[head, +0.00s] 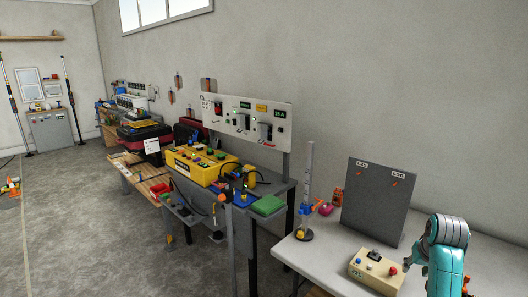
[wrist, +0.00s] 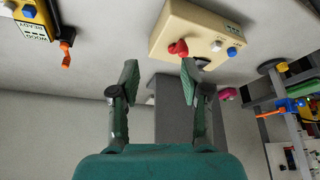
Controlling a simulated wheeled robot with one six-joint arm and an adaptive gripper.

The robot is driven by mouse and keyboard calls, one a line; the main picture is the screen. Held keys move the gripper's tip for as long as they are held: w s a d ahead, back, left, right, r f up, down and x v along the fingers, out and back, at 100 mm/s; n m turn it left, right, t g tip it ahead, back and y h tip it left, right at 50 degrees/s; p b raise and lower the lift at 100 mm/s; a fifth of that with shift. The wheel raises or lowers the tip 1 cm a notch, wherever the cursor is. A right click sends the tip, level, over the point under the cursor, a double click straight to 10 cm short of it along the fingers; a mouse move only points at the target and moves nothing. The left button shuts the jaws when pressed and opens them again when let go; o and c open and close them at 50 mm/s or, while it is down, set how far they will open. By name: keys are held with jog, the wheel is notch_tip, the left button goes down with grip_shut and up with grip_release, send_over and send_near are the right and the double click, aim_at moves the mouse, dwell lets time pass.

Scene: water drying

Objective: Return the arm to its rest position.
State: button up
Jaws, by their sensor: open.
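My teal and grey arm (head: 445,250) is bent at the lower right of the head view, beside the beige control box; the gripper itself cannot be made out there. In the wrist view my gripper (wrist: 158,75) has its two dark green fingers spread apart with nothing between them. The beige control box (wrist: 190,30) with red, white and blue buttons lies beyond the fingertips. The right fingertip overlaps the box near its red button in the picture; I cannot tell whether they touch. The same box (head: 370,276) sits on the light table in the head view.
A grey upright panel (head: 378,200) stands behind the box, and a ruled stand (head: 308,185) with a blue clamp is left of it. A yellow box (head: 195,168) and a green block (head: 267,206) are on the farther bench. Open floor (head: 70,220) lies left.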

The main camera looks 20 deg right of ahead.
jog(key=a+f+n+t, duration=0.2)
jog(key=a+f, duration=1.3)
jog(key=s+a+f+n+t, duration=0.1)
jog(key=s+a+f+t, duration=0.15)
jog(key=a, duration=0.45)
jog(key=s+a+f+n+t, duration=0.1)
jog(key=s+a+f, duration=0.3)
jog(key=a, duration=0.4)
jog(key=s+a+r+n+t, duration=0.2)
jog(key=s+a+r+t, duration=0.1)
jog(key=s+a, duration=0.95)
jog(key=s+a+r+n+t+y, duration=0.1)
jog(key=s+a+r, duration=0.1)
jog(key=s+r, duration=0.4)
jog(key=s+a+r+n+t+y, duration=0.1)
jog(key=s+a+r+t+y, duration=0.1)
jog(key=s+r, duration=0.4)
jog(key=shift+s+a+r+n, duration=0.3)
jog(key=shift+s+r+n, duration=0.1)
jog(key=shift+s, duration=0.4)
jog(key=shift+c, duration=0.4)
